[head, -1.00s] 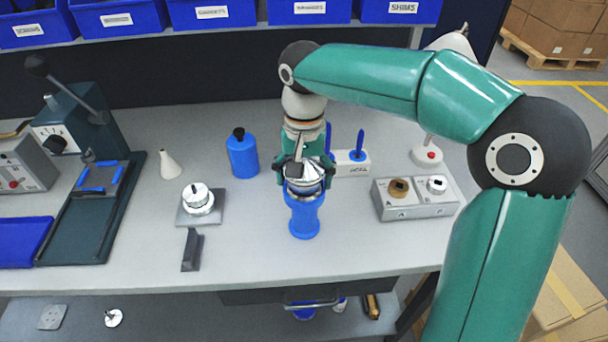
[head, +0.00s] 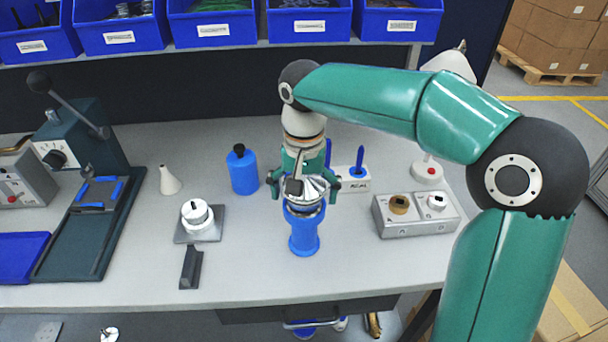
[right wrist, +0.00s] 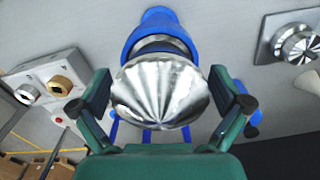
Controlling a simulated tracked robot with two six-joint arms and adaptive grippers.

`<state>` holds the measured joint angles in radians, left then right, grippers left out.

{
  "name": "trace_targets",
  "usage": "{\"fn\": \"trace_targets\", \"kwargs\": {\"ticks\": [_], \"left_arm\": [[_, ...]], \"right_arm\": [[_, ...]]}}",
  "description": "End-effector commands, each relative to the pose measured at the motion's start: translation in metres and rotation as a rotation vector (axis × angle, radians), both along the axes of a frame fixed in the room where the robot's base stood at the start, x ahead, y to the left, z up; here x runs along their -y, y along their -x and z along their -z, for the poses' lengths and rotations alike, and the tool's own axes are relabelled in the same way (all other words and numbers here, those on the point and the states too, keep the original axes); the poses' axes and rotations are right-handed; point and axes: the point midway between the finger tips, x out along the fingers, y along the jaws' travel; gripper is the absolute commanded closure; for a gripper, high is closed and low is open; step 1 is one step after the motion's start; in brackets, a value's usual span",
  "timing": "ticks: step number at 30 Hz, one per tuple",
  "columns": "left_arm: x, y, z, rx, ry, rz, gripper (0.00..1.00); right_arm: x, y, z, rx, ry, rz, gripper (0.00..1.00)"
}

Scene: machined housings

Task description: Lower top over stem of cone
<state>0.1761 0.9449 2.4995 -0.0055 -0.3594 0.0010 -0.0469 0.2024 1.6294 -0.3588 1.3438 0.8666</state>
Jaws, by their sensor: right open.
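The shiny metal top (head: 312,189) sits on the blue stand (head: 303,236) at the middle of the bench. In the right wrist view the top (right wrist: 158,90) is a round, flared piece with radial shading, above the blue stand's rim (right wrist: 150,25). My right gripper (head: 304,186) is open, with one finger on each side of the top. In the right wrist view the right gripper (right wrist: 161,92) shows gaps between both fingers and the top. The cone and its stem are hidden beneath the top, so I cannot see how they meet. My left gripper is not in view.
A blue bottle (head: 242,170) and a white funnel-shaped piece (head: 169,180) stand to the left. A round metal part on a square plate (head: 198,220) and a dark block (head: 191,267) lie nearer. A grey fixture box (head: 417,213) is at right. A lever press (head: 80,150) stands far left.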

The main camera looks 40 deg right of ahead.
Motion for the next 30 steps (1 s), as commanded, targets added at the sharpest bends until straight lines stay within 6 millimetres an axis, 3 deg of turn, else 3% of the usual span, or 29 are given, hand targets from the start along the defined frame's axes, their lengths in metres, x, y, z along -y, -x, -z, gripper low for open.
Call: {"fn": "trace_targets", "kwargs": {"ticks": [18,30], "left_arm": [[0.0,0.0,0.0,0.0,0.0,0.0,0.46],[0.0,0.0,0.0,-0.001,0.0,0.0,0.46]], "right_arm": [[0.0,-0.002,-0.102,0.003,0.0,-0.001,0.0],[0.0,0.0,-0.115,0.0,0.0,0.0,0.0]]}}
